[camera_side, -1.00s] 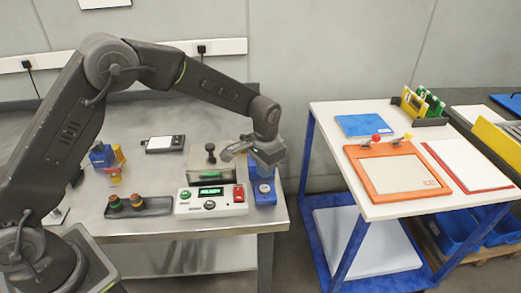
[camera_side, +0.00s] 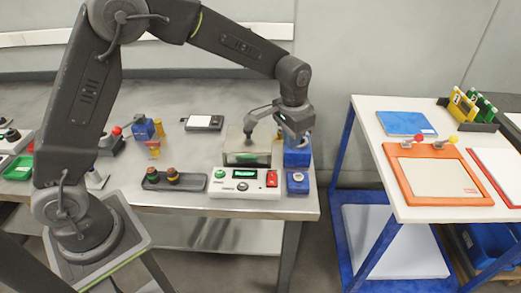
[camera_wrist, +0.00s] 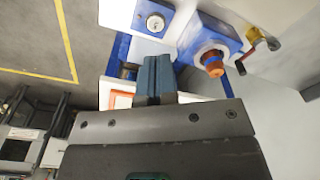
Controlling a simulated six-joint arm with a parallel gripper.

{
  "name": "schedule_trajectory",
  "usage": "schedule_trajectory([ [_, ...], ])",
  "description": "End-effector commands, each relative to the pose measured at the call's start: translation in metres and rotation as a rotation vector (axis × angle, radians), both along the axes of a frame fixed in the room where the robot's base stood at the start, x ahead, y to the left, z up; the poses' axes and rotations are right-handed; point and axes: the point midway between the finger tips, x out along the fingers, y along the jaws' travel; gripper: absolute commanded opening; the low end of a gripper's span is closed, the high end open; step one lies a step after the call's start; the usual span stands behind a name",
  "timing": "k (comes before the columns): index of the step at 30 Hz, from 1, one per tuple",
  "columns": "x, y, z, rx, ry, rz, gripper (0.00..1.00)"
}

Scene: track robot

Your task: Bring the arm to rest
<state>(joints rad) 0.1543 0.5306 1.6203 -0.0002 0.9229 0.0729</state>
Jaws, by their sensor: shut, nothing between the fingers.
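My gripper (camera_side: 297,126) hangs from the bent arm over the right end of the metal bench, above a blue block (camera_side: 297,156). In the wrist view its two fingers (camera_wrist: 153,68) lie together, shut with nothing between them. The arm is raised in an arch, with its forearm running to the right and its wrist pointing down. From the side view I cannot tell the exact gap between the fingertips and the block.
A control box (camera_side: 243,182) with buttons, a fixture with a black knob (camera_side: 250,128) and a small blue box (camera_side: 298,183) are close by. A white cart (camera_side: 375,160) with an orange frame (camera_side: 402,185) stands to the right. Wall and air above the bench are clear.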

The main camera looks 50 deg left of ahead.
Motion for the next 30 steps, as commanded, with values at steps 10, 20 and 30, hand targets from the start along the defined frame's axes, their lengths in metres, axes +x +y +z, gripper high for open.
schedule_trajectory([
  [10, -0.098, 0.04, 0.112, -0.026, -0.174, 0.092, 0.0],
  [20, -0.206, 0.065, 0.145, -0.045, -0.331, 0.176, 0.0],
  [30, -0.262, 0.073, 0.135, -0.053, -0.419, 0.221, 0.0],
])
